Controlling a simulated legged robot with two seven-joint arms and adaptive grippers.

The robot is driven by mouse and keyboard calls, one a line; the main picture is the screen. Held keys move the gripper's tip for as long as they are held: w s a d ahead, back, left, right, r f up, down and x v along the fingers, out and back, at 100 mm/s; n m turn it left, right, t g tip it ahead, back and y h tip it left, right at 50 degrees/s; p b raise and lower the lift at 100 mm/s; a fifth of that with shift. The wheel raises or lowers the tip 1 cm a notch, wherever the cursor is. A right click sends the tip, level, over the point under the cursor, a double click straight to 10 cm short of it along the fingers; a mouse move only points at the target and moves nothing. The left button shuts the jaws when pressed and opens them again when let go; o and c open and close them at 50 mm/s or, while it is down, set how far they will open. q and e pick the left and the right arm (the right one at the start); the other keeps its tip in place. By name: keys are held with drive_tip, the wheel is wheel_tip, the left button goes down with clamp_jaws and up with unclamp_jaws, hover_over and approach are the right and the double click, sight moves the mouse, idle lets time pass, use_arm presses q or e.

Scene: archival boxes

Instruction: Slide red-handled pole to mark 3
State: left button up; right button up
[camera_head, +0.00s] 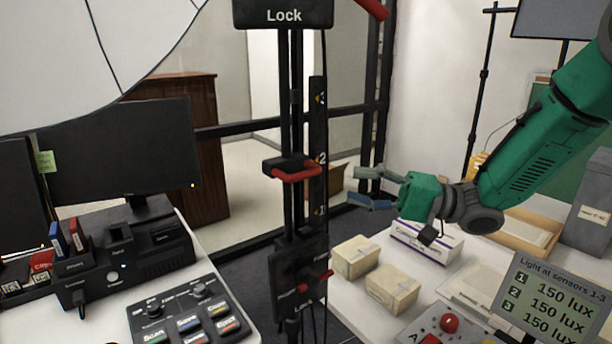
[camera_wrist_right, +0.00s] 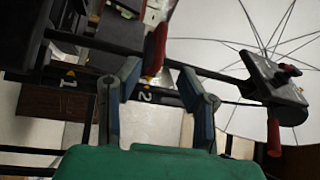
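The red handle (camera_head: 297,171) sits on a black slider on the upright black rail, level with mark 2 on the scale strip (camera_head: 318,135). In the right wrist view, the red handle (camera_wrist_right: 155,50) shows beyond and between the spread fingertips (camera_wrist_right: 160,72), beside marks 1 and 2. My left gripper is not in view.
A black "Lock" block (camera_head: 283,14) tops the rail; a lower block (camera_head: 299,278) has red knobs. A white umbrella (camera_head: 60,60) and monitor (camera_head: 120,150) stand left. Small boxes (camera_head: 355,257) and a lux display (camera_head: 550,305) are right. Space between gripper and handle looks clear.

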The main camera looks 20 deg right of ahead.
sight(303, 177)
drive_tip(key=x, duration=1)
drive_tip(key=shift+a, duration=0.2)
drive_tip(key=shift+d, duration=0.1)
drive_tip(key=shift+c, duration=0.3)
clamp_jaws()
